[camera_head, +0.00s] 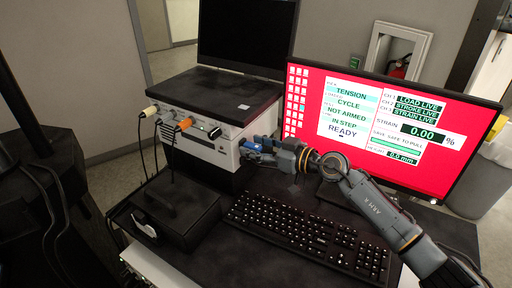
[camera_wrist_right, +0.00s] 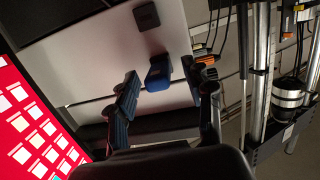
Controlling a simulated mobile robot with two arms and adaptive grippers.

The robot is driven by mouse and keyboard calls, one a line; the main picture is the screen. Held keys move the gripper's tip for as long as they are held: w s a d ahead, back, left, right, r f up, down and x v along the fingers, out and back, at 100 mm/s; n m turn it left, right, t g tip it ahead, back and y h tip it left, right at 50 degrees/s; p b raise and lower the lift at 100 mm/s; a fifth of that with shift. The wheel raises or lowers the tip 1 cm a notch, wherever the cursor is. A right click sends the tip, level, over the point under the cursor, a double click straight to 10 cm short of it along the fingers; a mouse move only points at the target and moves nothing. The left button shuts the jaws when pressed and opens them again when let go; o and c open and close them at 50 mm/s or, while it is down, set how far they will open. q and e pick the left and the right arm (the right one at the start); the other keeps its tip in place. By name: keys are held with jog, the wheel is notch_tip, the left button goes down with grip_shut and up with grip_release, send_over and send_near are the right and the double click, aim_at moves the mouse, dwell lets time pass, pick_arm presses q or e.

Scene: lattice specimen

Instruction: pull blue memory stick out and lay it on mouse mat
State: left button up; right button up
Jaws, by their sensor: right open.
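The blue memory stick (camera_wrist_right: 158,74) shows in the right wrist view, sticking out from the front of the white instrument box (camera_wrist_right: 160,40). My right gripper (camera_wrist_right: 165,95) is open, with one finger on each side of the stick and a gap to both. In the head view my right gripper (camera_head: 258,148) is at the right end of the box front (camera_head: 205,150) and largely hides the stick. A dark surface (camera_head: 122,214), which looks like the mouse mat, lies at the desk's left edge around the mouse (camera_head: 143,226). My left gripper is not in view.
Cables with orange and pale plugs (camera_head: 183,124) enter the box front left of my right gripper. A black case (camera_head: 176,214) stands beside the mouse. The keyboard (camera_head: 305,236) and red monitor (camera_head: 390,125) are close to my right arm. A laptop (camera_head: 225,75) sits on the box.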

grip_shut()
dwell(0.4)
